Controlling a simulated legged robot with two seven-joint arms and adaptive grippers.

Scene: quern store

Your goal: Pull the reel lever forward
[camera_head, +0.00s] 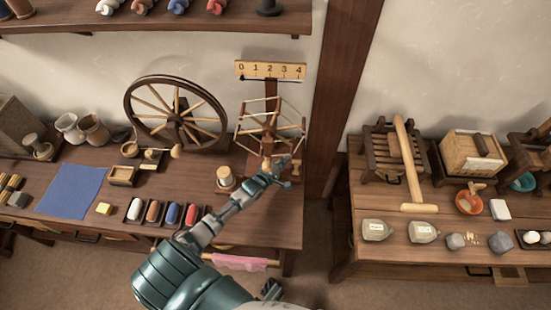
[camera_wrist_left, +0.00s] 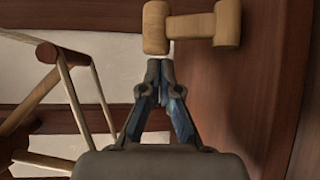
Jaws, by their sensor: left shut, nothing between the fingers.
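The yarn reel (camera_head: 270,125), a wooden frame with thin crossing arms, stands at the right end of the left table. A small pale wooden lever (camera_head: 296,168) shows low on its right side.
A number scale (camera_head: 270,70) is above the reel. A dark post (camera_head: 343,90) rises to the right. A gap separates the right table (camera_head: 365,255).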

